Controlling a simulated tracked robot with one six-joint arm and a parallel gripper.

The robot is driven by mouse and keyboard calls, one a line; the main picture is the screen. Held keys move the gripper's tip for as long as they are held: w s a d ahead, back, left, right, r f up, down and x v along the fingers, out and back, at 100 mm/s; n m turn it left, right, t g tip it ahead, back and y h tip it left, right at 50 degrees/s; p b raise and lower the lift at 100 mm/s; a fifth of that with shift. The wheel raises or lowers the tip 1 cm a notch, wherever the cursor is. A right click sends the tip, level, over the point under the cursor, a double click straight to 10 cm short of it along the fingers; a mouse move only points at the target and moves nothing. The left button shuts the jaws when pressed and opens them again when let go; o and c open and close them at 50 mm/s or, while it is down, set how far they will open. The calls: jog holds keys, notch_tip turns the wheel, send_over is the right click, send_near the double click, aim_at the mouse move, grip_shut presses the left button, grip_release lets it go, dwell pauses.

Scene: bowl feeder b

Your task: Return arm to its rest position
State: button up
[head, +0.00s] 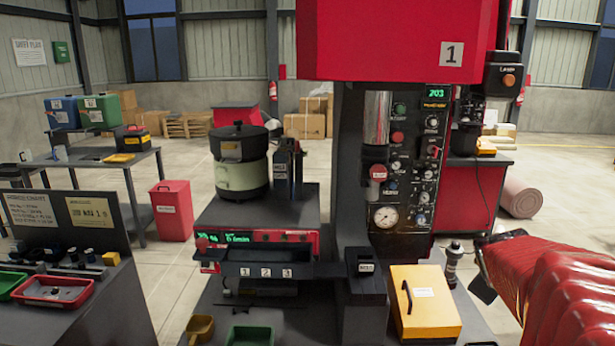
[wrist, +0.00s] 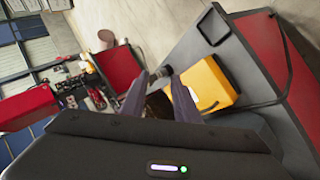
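My arm, in a red ribbed cover, reaches in from the right edge of the head view. A dark end piece of it shows beside the yellow box (head: 425,302), but the fingers cannot be made out there. In the wrist view my gripper (wrist: 159,76) has its two dark fingers apart, with a gap between the tips. I see nothing clasped between them; a dark brownish patch behind the gap is unclear. The yellow box also shows in the wrist view (wrist: 208,82), beyond and right of the right finger.
The red-and-black machine (head: 410,150) stands left of my arm. A bowl feeder (head: 240,160) stands on its bench at centre-left. A side table (head: 90,300) with red and green trays is at the left. A red bin (head: 172,210) stands on the floor behind.

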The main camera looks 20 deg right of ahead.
jog(key=s+a+f+m+y, duration=0.1)
jog(key=s+a+y, duration=0.1)
jog(key=a, duration=1.1)
jog(key=s+a+f+m+y, duration=0.1)
jog(key=s+a+y, duration=0.2)
jog(key=a, duration=1)
jog(key=s+a+f+m+y, duration=0.1)
jog(key=s+a, duration=0.4)
jog(key=a, duration=0.9)
jog(key=shift+f+y, duration=0.35)
jog(key=shift+y, duration=0.55)
